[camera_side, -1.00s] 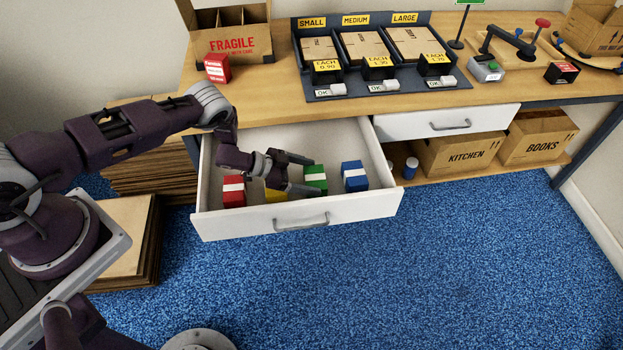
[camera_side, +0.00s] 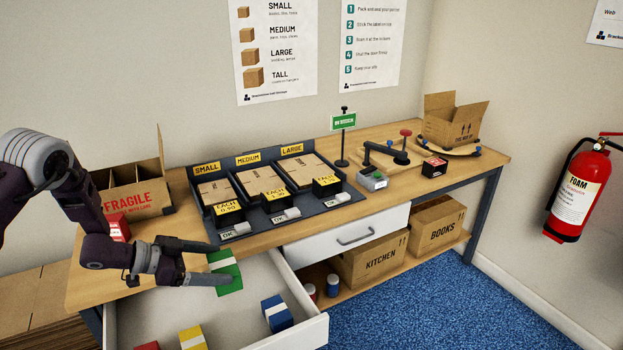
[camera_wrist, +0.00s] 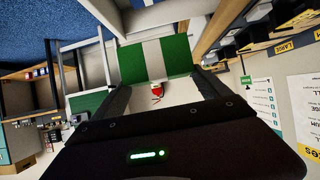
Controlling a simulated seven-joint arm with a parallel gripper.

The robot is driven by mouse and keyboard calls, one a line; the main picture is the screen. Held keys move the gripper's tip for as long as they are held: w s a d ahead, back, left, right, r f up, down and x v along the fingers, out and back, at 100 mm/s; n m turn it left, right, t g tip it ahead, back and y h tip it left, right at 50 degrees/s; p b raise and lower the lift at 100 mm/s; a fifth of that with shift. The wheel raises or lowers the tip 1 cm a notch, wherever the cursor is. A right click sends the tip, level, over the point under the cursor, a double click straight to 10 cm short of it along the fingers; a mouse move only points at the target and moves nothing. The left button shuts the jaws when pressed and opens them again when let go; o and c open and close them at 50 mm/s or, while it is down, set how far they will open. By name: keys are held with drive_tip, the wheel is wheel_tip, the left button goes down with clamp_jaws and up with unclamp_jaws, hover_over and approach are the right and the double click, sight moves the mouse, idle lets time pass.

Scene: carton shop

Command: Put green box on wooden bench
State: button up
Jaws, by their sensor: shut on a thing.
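The green box (camera_side: 229,279) with a white stripe is between the fingers of my gripper (camera_side: 222,261), which is shut on it. It is held in the air, apart from the drawer floor, and appears near the bench's front edge. In the wrist view the green box (camera_wrist: 132,65) fills the space between the fingertips. The wooden bench (camera_side: 420,186) runs along the wall, with bare wood in front of the FRAGILE carton and at the right.
The open white drawer (camera_side: 305,335) holds a blue box (camera_side: 277,313), a yellow box (camera_side: 193,338) and a red box (camera_side: 147,346). On the bench stand the FRAGILE carton (camera_side: 140,200), a small red box (camera_side: 118,228) and the dark carton rack (camera_side: 348,205).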

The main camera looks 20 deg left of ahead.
sight(214, 266)
wheel_tip(214, 266, up, 6)
drive_tip(key=shift+f, duration=0.1)
drive_tip(key=s+a+n+t+y, duration=0.15)
drive_tip(key=a+n+y, duration=0.3)
drive_tip(key=a, duration=1.55)
drive_tip(key=s+a+n+t+y, duration=0.15)
drive_tip(key=a+n+y, duration=0.3)
drive_tip(key=a, duration=1.55)
drive_tip(key=shift+t, duration=0.3)
drive_tip(key=f, duration=1.5)
drive_tip(key=shift+w+d, duration=0.1)
drive_tip(key=shift+w, duration=0.15)
